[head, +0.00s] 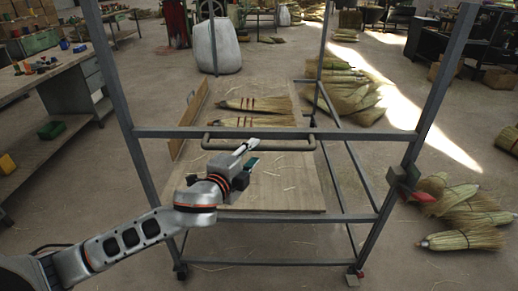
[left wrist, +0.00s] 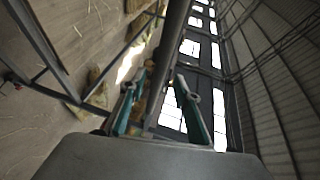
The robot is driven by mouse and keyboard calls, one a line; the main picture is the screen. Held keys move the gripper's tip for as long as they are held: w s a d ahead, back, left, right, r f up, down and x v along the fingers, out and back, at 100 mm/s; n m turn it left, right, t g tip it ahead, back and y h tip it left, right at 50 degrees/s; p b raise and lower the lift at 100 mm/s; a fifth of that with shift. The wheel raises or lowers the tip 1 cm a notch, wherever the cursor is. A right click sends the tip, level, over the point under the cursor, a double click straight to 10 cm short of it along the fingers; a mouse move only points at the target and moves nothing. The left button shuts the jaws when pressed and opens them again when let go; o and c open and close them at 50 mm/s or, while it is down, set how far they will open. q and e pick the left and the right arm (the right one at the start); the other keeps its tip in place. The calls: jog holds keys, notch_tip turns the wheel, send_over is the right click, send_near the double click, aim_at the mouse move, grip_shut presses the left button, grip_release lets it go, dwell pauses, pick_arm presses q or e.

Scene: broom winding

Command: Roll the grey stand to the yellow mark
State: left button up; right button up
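The grey stand (head: 270,133) is an upright open metal frame on small casters, directly in front of me. It has a wooden deck (head: 285,190) and a grey handle bar (head: 290,147) on its near side. In the left wrist view a dark bar (left wrist: 172,50) runs between the teal fingers of the left gripper (left wrist: 160,75); the fingers are apart, with a gap visible beside the bar. My right gripper is out of view. I see no yellow mark on the floor.
Brooms (head: 255,104) lie on the deck. More brooms (head: 462,225) lie on the floor at right, close to the stand's right post, with a pile (head: 350,95) behind. A workbench (head: 45,140) stands at left. A pale sack (head: 216,47) stands beyond the stand.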

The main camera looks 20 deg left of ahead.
aim_at(257, 149)
pick_arm(q)
jog(key=x, duration=0.5)
grip_shut()
